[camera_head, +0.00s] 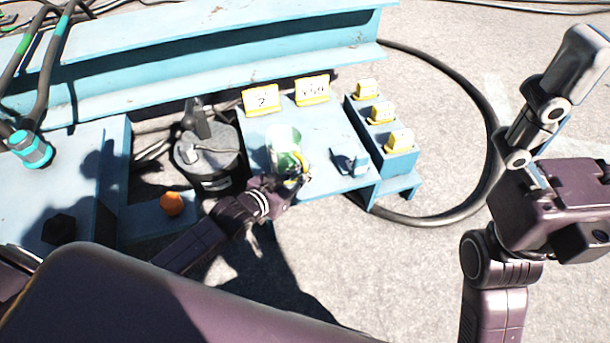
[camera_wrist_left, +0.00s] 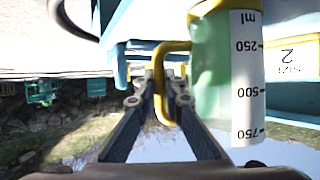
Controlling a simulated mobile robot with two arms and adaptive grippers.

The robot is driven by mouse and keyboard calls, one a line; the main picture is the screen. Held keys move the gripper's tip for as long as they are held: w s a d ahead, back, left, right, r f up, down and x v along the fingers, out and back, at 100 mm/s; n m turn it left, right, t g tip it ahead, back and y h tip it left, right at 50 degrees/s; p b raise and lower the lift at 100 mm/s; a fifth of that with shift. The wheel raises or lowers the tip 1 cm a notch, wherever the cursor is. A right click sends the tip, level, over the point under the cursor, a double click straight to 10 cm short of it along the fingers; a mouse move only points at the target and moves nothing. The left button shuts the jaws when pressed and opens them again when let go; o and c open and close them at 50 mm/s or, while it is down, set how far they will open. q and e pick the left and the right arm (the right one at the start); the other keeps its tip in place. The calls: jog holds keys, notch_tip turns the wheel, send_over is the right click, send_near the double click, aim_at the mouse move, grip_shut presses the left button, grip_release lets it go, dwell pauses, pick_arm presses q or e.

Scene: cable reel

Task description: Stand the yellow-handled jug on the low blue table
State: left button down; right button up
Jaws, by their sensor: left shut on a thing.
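The jug (camera_head: 284,146) is clear, pale green, with a yellow handle (camera_head: 299,172). In the head view it appears upright over the middle of the low blue table (camera_head: 325,140); I cannot tell whether its base touches the top. In the left wrist view, which is turned over, the jug (camera_wrist_left: 212,75) shows a white millilitre scale, and its yellow handle (camera_wrist_left: 160,85) lies between the fingers. My left gripper (camera_head: 292,184) is shut on that handle at the table's near edge. My right gripper (camera_head: 560,90) is raised at the far right, clear of the table; its finger gap is hidden.
Two yellow-edged number cards (camera_head: 262,99) stand along the table's back edge. A blue block with yellow-topped pieces (camera_head: 385,140) is at its right. A small dark blue object (camera_head: 350,160) sits on the tabletop. A dark canister (camera_head: 209,160) stands left. A black cable (camera_head: 480,110) loops right.

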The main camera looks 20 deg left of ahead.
dwell(0.3)
pick_arm(q)
jog(key=shift+f, duration=0.1)
jog(key=c, duration=2)
grip_release()
jog(key=shift+f, duration=0.1)
jog(key=shift+c, duration=0.2)
